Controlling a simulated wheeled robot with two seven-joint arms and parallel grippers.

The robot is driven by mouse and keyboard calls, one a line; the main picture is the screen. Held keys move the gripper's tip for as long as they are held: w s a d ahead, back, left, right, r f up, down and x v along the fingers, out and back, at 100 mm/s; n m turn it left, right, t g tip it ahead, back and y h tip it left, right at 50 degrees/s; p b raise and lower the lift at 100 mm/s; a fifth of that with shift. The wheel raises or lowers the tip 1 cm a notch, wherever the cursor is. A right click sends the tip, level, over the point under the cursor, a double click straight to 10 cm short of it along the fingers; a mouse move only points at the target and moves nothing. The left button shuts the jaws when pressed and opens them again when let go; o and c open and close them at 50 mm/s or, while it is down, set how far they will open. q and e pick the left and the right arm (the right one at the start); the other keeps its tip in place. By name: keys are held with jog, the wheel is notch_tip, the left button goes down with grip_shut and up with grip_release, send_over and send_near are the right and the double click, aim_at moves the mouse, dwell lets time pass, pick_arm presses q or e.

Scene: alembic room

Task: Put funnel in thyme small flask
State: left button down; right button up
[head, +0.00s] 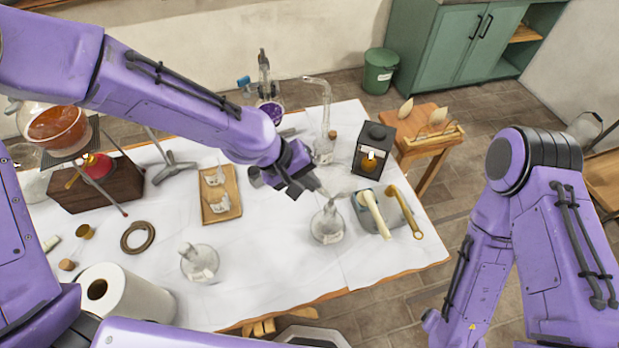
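My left gripper (303,186) reaches over the middle of the white-covered table, just above and left of a clear conical flask (327,228) with a label. A small pale, see-through shape shows by the fingertips above this flask's mouth; I cannot tell whether it is the funnel, or whether the fingers hold it. Another labelled clear flask (200,263) stands nearer, to the left. Two small labelled glass vessels (216,177) are on a wooden board (209,216). The labels are too small to read, so I cannot tell which is thyme. My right gripper is out of view.
A dark lantern (373,150) and a tray with a pale pestle-like tool (375,212) stand at the right. Tall glassware (324,120) stands at the back. A paper roll (130,297), a ring (138,237) and a burner stand are left. The table's front middle is clear.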

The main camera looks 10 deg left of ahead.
pick_arm(q)
jog(key=shift+f+b, duration=0.6)
jog(key=shift+f, duration=0.6)
jog(key=shift+s+f+b, duration=0.1)
jog(key=shift+f+b, duration=0.45)
jog(key=shift+f, duration=0.45)
dwell(0.6)
jog(key=shift+f, duration=1.05)
dwell(2.2)
jog(key=c, duration=1.2)
grip_release()
jog(key=shift+c, duration=0.2)
notch_tip(320, 180, up, 7)
jog(key=p, duration=0.2)
jog(key=shift+p, duration=0.4)
